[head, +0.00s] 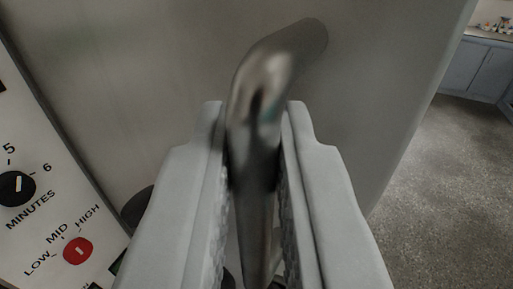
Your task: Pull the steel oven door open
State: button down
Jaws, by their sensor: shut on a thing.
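The steel oven door (130,90) fills most of the head view as a grey brushed panel, with its right edge in front of the open floor. Its bent tubular metal handle (262,85) joins the panel at the upper middle and runs down toward me. My gripper (255,130) has one grey finger on each side of the handle and is shut on it. The lower part of the handle is partly hidden between the fingers. How far the door stands open cannot be told from this view.
A white control panel (50,160) with a black minutes dial (17,188) and a red dial (78,251) is at the left. Grey speckled floor (450,170) is clear at the right. Blue-grey cabinets (478,70) with small items on top stand far back right.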

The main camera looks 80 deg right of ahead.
jog(key=c, duration=1.5)
grip_release()
jog(key=shift+w+d, duration=0.1)
jog(key=shift+c, duration=0.2)
jog(key=s+a, duration=0.3)
jog(key=a, duration=1.4)
